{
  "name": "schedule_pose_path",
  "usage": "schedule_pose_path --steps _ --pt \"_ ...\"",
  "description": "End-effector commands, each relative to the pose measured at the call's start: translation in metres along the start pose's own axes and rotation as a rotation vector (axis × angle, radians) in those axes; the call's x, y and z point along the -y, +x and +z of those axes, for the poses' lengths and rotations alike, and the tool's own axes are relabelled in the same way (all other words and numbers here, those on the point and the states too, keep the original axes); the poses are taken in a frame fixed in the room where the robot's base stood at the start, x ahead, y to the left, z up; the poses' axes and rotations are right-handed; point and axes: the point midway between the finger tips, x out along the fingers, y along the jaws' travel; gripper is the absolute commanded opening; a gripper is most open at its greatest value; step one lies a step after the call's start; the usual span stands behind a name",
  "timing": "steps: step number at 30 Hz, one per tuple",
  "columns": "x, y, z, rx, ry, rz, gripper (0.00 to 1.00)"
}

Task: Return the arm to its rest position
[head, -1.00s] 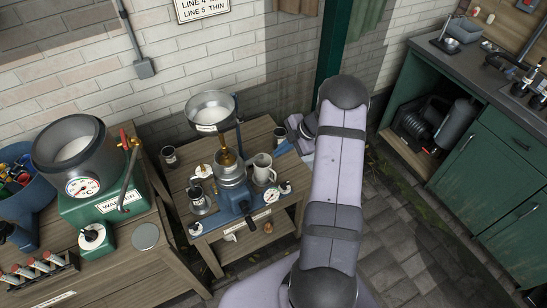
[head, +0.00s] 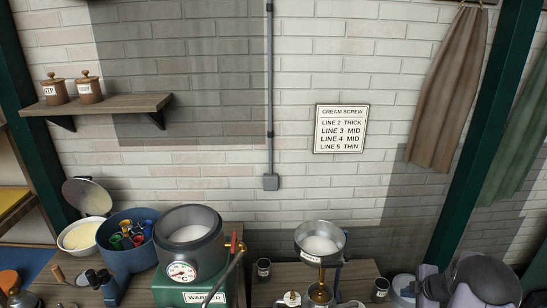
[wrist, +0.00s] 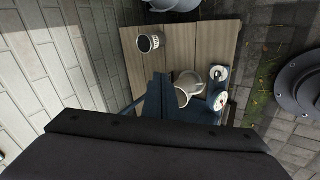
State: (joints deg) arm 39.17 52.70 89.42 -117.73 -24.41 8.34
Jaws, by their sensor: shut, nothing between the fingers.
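My gripper (wrist: 160,88) shows in the wrist view. Its wide dark body fills the lower part, and its narrow fingers are shut with nothing between them. It is above the small wooden table (wrist: 207,35) and apart from the things on it. In the head view my arm (head: 480,279) shows only as grey and pale lilac links in the bottom right corner. My fingers cannot be made out there.
In the head view, a separator bowl (head: 320,240) stands beside the green warmer (head: 180,286). The brick wall (head: 200,90) is behind.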

Motion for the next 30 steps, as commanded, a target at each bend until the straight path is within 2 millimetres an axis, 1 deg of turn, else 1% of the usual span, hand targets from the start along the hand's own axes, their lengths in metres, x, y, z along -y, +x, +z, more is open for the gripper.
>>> schedule_pose_path --steps 1,2,4,5,7,8,9,11,12,14,15,17,18,20,22,23,24,26,27,30 --pt "0.004 0.002 0.014 0.065 0.085 0.019 0.0" --pt "0.009 0.003 0.023 0.106 0.139 0.028 0.0" --pt "0.026 0.002 0.043 0.203 0.27 0.03 0.0" --pt "0.037 0.002 0.051 0.244 0.328 0.024 0.0" --pt "0.066 -0.004 0.067 0.339 0.462 -0.001 0.0" --pt "0.078 -0.009 0.072 0.381 0.519 -0.014 0.0" --pt "0.096 -0.016 0.078 0.435 0.595 -0.034 0.0" --pt "0.122 -0.03 0.083 0.516 0.708 -0.069 0.0" --pt "0.141 -0.041 0.083 0.567 0.783 -0.097 0.0" --pt "0.167 -0.058 0.079 0.638 0.891 -0.142 0.0" --pt "0.184 -0.07 0.072 0.683 0.96 -0.175 0.0" --pt "0.208 -0.089 0.057 0.743 1.06 -0.229 0.0" --pt "0.223 -0.102 0.044 0.779 1.125 -0.266 0.0" --pt "0.243 -0.122 0.021 0.826 1.219 -0.324 0.0" --pt "0.262 -0.145 -0.012 0.869 1.323 -0.392 0.0" --pt "0.27 -0.155 -0.027 0.883 1.365 -0.421 0.0" --pt "0.278 -0.168 -0.05 0.895 1.421 -0.457 0.0" --pt "0.287 -0.187 -0.085 0.902 1.497 -0.506 0.0" --pt "0.291 -0.197 -0.108 0.896 1.54 -0.528 0.0" --pt "0.293 -0.215 -0.153 0.845 1.601 -0.541 0.0"
